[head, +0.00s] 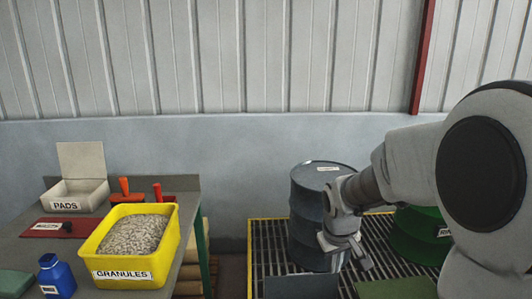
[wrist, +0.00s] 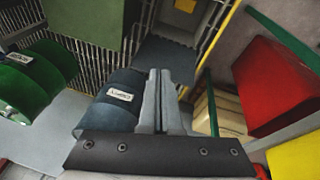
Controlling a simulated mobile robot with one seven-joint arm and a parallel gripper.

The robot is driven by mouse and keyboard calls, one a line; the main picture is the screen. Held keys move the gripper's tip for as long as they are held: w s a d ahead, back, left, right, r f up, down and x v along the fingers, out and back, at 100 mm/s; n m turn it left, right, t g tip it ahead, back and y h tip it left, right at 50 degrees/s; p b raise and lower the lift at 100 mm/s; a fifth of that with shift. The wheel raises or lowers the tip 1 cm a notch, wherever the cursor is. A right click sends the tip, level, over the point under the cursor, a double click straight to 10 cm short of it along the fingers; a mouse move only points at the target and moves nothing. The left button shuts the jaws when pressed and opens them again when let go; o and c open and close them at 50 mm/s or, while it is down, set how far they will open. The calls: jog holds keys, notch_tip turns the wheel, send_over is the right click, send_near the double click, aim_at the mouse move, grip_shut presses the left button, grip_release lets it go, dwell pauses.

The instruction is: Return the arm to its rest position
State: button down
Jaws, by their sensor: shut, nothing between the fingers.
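My gripper (head: 348,258) hangs from my arm at the right of the head view, in front of the blue-grey drum. It points downward. In the wrist view its two fingers (wrist: 160,75) are together with nothing between them. The blue-grey drum (head: 306,215) stands upright on a grated platform, partly covered by my gripper. It also shows in the wrist view, just left of the fingers, with a white label (wrist: 119,97).
At left, a bench (head: 190,184) holds a yellow granules tub (head: 165,245), a pads box (head: 75,200), a blue bottle (head: 57,278) and red-orange tools. The wall behind is clear.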

jog(key=s+a+r+m+t, duration=0.1)
jog(key=s+r, duration=0.3)
jog(key=s, duration=0.3)
jog(key=s+r+m+t+y, duration=0.1)
jog(key=s+r, duration=0.3)
jog(key=s, duration=0.3)
jog(key=s+a+r+m+t, duration=0.1)
jog(key=s+r, duration=0.3)
jog(key=s, duration=0.4)
notch_tip(320, 180, up, 15)
jog(key=p, duration=1.5)
jog(key=shift+r+p, duration=0.15)
jog(key=shift+p, duration=0.15)
jog(key=shift+d, duration=0.1)
